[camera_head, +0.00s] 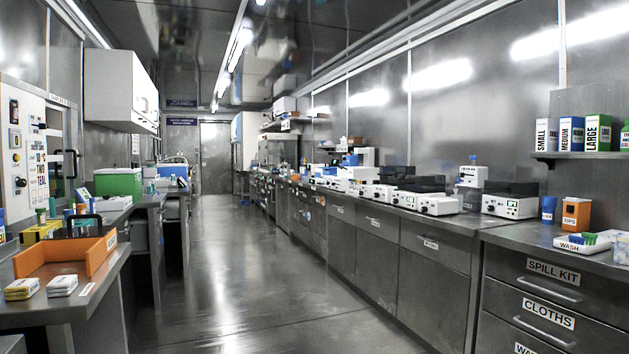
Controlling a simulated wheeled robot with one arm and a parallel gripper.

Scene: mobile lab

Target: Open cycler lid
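No machine carries a label that I can read as cycler. Several white bench-top machines stand in a row on the right bench. The closest white machine (509,207) has a dark upper part (511,188). Another white machine (437,205) stands to its left, and a further one (377,193) sits farther down the bench. A dark cover-like shape (421,184) shows behind them. I cannot tell whether any lid is open or shut. My gripper is not in view.
A clear metal floor aisle (235,270) runs to a far door (215,158). Drawers line the right bench (520,229). An orange tips box (576,213) and a wash tray (582,243) stand on it. The left bench holds an orange tray (67,252).

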